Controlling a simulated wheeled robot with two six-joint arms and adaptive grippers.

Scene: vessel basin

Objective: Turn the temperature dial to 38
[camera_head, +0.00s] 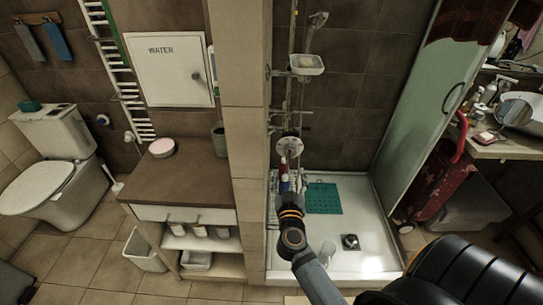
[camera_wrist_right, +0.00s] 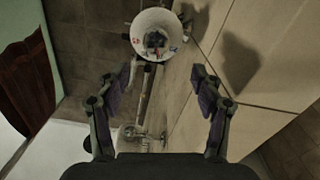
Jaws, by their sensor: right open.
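The temperature dial (camera_head: 289,147) is a pale round disc on the shower fitting at the tiled wall. In the right wrist view the dial (camera_wrist_right: 140,22) is a white ring with small coloured marks and a dark centre, at the top. Its markings are too small to read. My right gripper (camera_head: 287,170) is just below and in front of the dial in the head view. In the wrist view my right gripper (camera_wrist_right: 154,80) is open, its two purple-padded fingers wide apart with nothing between them. The dial is beyond the fingertips, apart from them. My left gripper is not in view.
A metal shower pipe (camera_wrist_right: 147,92) runs below the dial in the wrist view. A tiled pillar (camera_head: 245,120) stands close on the left. A soap dish (camera_head: 306,65) hangs above. The shower tray (camera_head: 375,245) holds a green mat (camera_head: 323,198). A glass panel (camera_head: 420,100) is at right.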

